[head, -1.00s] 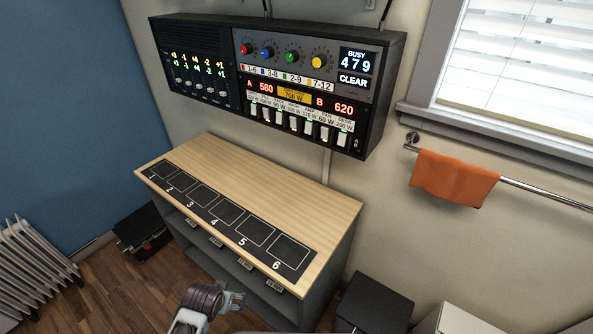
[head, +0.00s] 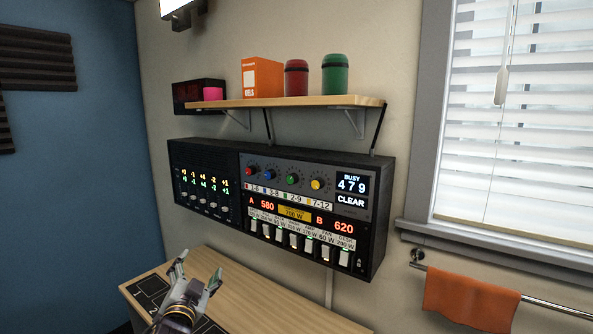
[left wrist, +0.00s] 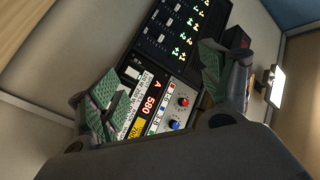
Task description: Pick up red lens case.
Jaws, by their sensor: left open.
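A red lens case (head: 296,78), a dark red cylinder with black bands, stands upright on the wooden wall shelf (head: 290,102). It is between an orange box (head: 262,78) and a green case (head: 335,75). My left gripper (head: 196,275) is open and empty, above the wooden cabinet top, well below and left of the red case. In the left wrist view, its open fingers (left wrist: 155,90) frame the control panel, with nothing between them. The red case does not show clearly in that view. My right gripper is not in view.
A pink item (head: 213,94) and a dark display box (head: 190,96) are at the shelf's left end. The black control panel (head: 275,205) juts from the wall below the shelf. A window and an orange towel (head: 470,298) are at right.

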